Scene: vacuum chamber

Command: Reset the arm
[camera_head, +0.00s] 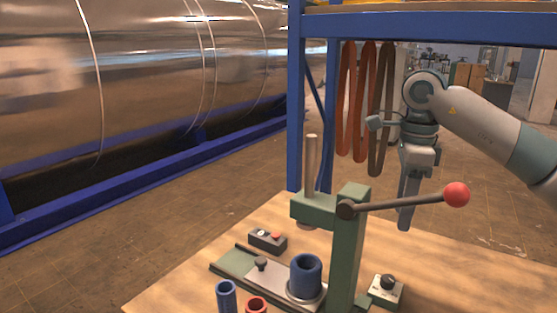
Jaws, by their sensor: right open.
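My right arm (487,125) comes in from the right, bent down at the wrist. My right gripper (404,222) hangs pointing down behind the lever of the green press (346,250), above the far part of the table. It is open, and nothing shows between its fingers. The lever (402,202) runs from the press to the right, slightly upward, and ends in a red ball (456,195). The lever crosses in front of the gripper; I cannot tell that they touch. My left gripper is not in view.
On the wooden table (460,270) are a blue cylinder (306,275) under the press, a blue tube (226,297), a red tube (256,305), a button box (268,241) and a knob box (386,289). A blue rack (296,100) stands behind. The table's right side is clear.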

